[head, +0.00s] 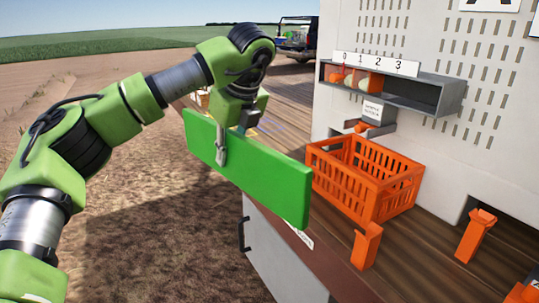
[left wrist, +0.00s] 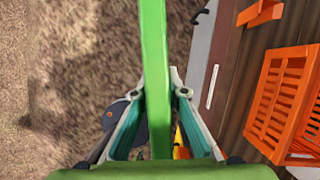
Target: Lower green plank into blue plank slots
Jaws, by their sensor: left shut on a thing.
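My left gripper (head: 221,148) is shut on the long green plank (head: 265,178) near its left part, with a finger over its near face. The plank stands on its long edge in the air, in front of the table's left edge, its right end nearer the camera. In the left wrist view the green plank (left wrist: 154,50) runs straight between the two fingers of my left gripper (left wrist: 158,95). I cannot make out a blue plank or its slots in either view. My right gripper is not in view.
An orange crate (head: 375,212) stands on the wooden table (head: 327,225). Orange brackets (head: 366,246) (head: 476,235) stand near it. A grey shelf (head: 425,92) numbered 0 to 3 holds onion-like items on the pale wall. Bare soil lies left of the table.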

